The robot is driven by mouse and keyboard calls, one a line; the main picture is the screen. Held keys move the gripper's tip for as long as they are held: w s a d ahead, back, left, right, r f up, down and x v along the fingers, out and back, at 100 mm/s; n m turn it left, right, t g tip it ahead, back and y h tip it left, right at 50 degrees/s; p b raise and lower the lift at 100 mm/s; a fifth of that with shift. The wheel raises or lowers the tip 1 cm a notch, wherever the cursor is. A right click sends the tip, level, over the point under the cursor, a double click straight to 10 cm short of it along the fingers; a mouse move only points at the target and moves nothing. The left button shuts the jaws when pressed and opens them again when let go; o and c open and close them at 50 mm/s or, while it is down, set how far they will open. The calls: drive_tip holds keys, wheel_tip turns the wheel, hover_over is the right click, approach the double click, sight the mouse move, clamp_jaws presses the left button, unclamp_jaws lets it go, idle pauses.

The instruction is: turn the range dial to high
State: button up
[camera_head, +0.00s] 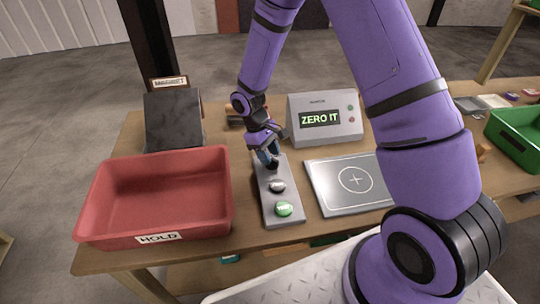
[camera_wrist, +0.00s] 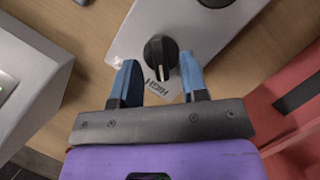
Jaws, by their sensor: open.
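The range dial is a black knob (camera_wrist: 160,55) on a grey control strip (camera_wrist: 122,45). In the wrist view its white pointer mark faces down the picture, towards the HIGH label (camera_wrist: 157,90). In the wrist view my gripper (camera_wrist: 159,73) is open, with one blue finger on each side of the dial's lower part. I cannot tell whether either finger touches it. In the head view my gripper (camera_head: 267,157) is low at the far end of the strip (camera_head: 279,222) and hides most of the dial.
A black button (camera_head: 277,186) and a green button (camera_head: 284,209) sit nearer on the strip. A red HOLD bin (camera_head: 155,222) stands left, and a plate with a cross (camera_head: 322,196) lies right. A display box reading ZERO IT (camera_head: 337,134) stands behind. A green bin (camera_head: 515,137) is far right.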

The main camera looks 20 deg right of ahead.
drive_tip(key=v, duration=0.9)
drive_tip(key=shift+r, duration=0.4)
drive_tip(key=shift+w, duration=0.1)
drive_tip(key=s+d+r+m+t, duration=0.1)
drive_tip(key=s+d+r, duration=0.15)
drive_tip(key=r, duration=0.45)
drive_tip(key=s+d+r+m+t+y, duration=0.1)
drive_tip(key=s+r, duration=0.2)
drive_tip(key=r, duration=0.3)
drive_tip(key=s+d+r+m+t, duration=0.1)
drive_tip(key=s+d+r+t, duration=0.15)
drive_tip(key=r, duration=0.45)
drive_tip(key=s+d+r+m+t, duration=0.1)
drive_tip(key=s+r, duration=0.2)
drive_tip(key=s, duration=0.3)
drive_tip(key=s+d+r+m+t+y, duration=0.1)
drive_tip(key=s+r+t, duration=0.1)
drive_tip(key=s, duration=0.5)
drive_tip(key=s+d+r+m+t, duration=0.1)
drive_tip(key=s+r+m, duration=0.1)
drive_tip(key=s+r, duration=0.2)
drive_tip(key=shift+s+d+y, duration=0.3)
drive_tip(key=shift+s, duration=1.25)
